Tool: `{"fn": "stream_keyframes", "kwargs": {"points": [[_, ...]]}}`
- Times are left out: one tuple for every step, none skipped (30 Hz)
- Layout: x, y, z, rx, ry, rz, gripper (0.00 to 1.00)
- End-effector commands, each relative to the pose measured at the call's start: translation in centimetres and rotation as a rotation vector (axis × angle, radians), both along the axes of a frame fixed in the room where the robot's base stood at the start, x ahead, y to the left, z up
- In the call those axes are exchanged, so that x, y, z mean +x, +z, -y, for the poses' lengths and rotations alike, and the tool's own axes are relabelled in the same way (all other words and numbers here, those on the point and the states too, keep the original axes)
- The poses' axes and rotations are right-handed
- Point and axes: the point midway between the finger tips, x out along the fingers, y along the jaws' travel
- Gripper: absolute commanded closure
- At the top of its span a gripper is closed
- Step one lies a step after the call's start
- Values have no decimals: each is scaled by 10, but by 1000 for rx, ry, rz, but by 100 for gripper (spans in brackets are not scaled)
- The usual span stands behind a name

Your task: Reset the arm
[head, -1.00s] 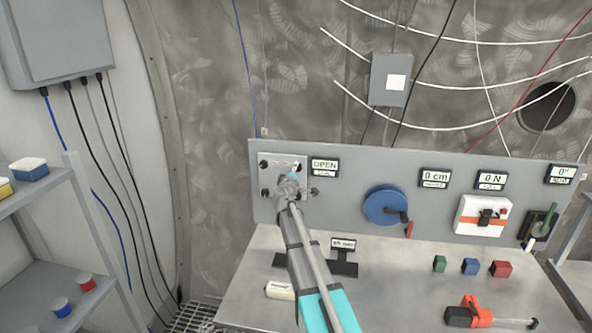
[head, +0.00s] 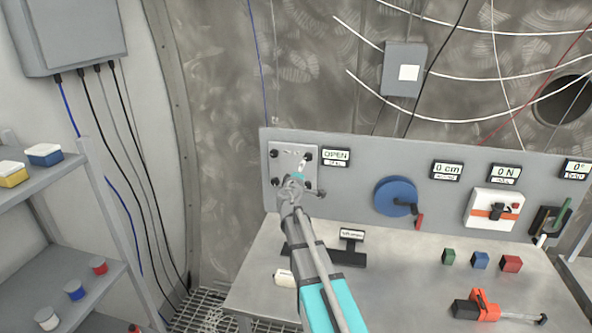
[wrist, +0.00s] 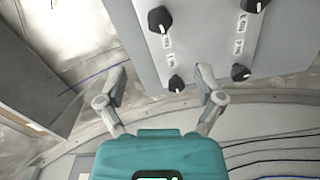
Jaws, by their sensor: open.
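My gripper (wrist: 160,82) is open and empty in the wrist view, its two fingers spread apart below a grey plate (wrist: 205,40) with several black knobs. One knob (wrist: 177,84) shows between the fingertips; I cannot tell whether anything touches it. In the head view my arm reaches up from the bottom to this knob plate (head: 285,155) at the panel's left end. My arm hides part of the plate, and the fingers are hard to make out there.
A display (head: 336,157) reading OPEN sits right of the plate. A blue wheel (head: 394,197) and a white box (head: 494,209) are on the panel. The bench holds green (head: 448,257), blue (head: 480,260) and red (head: 511,263) cubes and an orange tool (head: 486,305). Shelves (head: 60,180) stand left.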

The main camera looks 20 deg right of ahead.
Motion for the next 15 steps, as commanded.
{"fn": "stream_keyframes", "kwargs": {"points": [[0,0,0,0,0,0,14],[0,0,0,0,0,0,14],[0,0,0,0,0,0,14],[0,0,0,0,0,0,14],[0,0,0,0,0,0,14],[0,0,0,1,0,1,14],[-1,-1,0,4,-3,1,14],[-2,-1,0,9,-6,1,14],[-4,-3,0,19,-11,2,14],[-6,-4,0,28,-18,2,14],[-9,-6,0,39,-26,3,14],[-13,-8,0,58,-39,4,14],[-16,-11,0,75,-50,4,14],[-20,-14,0,94,-64,3,14],[-26,-19,0,123,-84,2,14]]}}
